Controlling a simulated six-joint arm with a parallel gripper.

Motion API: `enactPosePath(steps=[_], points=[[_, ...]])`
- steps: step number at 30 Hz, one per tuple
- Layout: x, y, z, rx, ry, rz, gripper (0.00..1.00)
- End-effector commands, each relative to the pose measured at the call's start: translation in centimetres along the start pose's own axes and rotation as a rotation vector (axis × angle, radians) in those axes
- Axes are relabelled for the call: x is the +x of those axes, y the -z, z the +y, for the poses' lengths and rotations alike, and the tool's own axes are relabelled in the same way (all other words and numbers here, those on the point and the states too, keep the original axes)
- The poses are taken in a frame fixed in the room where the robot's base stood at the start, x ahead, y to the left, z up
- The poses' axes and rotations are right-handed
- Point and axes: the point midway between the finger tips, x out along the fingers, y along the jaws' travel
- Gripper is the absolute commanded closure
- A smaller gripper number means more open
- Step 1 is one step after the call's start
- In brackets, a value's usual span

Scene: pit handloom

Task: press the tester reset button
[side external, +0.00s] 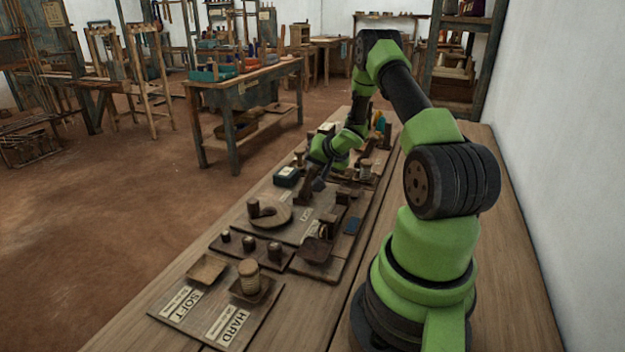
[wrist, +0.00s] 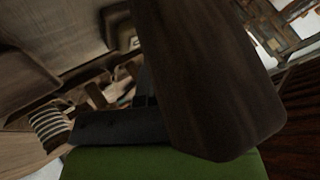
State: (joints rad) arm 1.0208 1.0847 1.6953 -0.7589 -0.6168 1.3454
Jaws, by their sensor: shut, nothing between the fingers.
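My gripper (side external: 318,184) is low over the middle of the board on the bench, its fingers shut and empty. A small dark box (side external: 287,177) sits to its left, apart from the fingertips; it may be the tester, but I cannot make out a reset button. A dark wooden upright (side external: 305,187) stands right beside the fingers; I cannot tell whether they touch. In the wrist view a large dark wooden piece (wrist: 205,75) fills the middle, very close, and hides much of the work.
A white wall is at right.

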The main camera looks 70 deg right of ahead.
Motion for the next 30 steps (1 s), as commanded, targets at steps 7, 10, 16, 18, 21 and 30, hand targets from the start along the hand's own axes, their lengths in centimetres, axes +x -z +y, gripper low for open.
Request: enactPosePath(steps=[7,10,16,18,21,30], points=[[-0.1,0.1,-0.1,0.0,0.001,0.001,1.0],[-0.7,0.6,-0.5,-0.002,0.002,0.002,1.0],[-2.1,1.6,-1.6,-0.002,0.002,0.003,1.0],[-2.6,1.9,-1.9,-0.002,0.002,0.002,1.0],[-3.1,2.3,-2.3,-0.001,0.001,0.001,1.0],[-3.5,2.5,-2.5,0.0,0.0,0.0,1.0]])
